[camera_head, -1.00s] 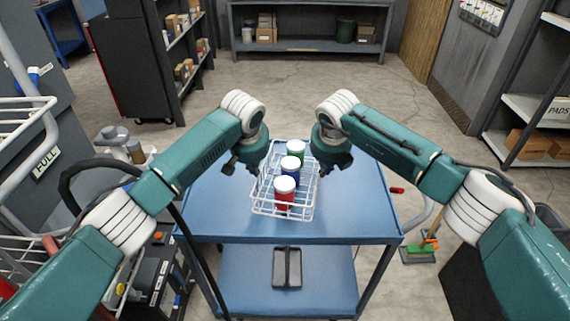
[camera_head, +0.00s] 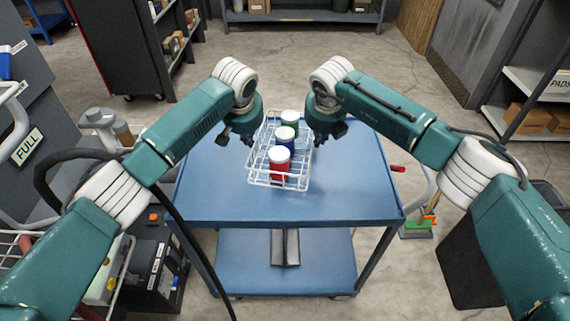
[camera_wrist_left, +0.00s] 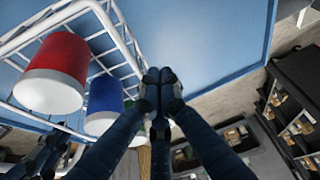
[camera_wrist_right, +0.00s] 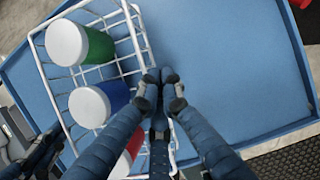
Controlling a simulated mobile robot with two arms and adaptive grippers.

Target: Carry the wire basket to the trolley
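The white wire basket (camera_head: 262,183) is over the middle of the blue trolley's top (camera_head: 350,195). I cannot tell whether it rests there or hangs just above. It holds a red jar (camera_head: 279,170), a blue jar (camera_head: 285,144) and a green jar (camera_head: 290,124) with white lids, all upright. My left gripper (camera_head: 249,139) is at the basket's left side and my right gripper (camera_head: 314,138) at its right side. In the wrist views, the fingers of the left (camera_wrist_left: 154,84) and right (camera_wrist_right: 160,84) close together on the basket's side rim. The gripped wire is mostly hidden.
The trolley's lower shelf (camera_head: 235,265) carries a dark flat item (camera_head: 285,248). A cart with a FULL label (camera_head: 27,147) and equipment stand close at left. A dark bin (camera_head: 475,255) is at right, with shelving (camera_head: 540,85) behind. Open floor lies beyond the trolley.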

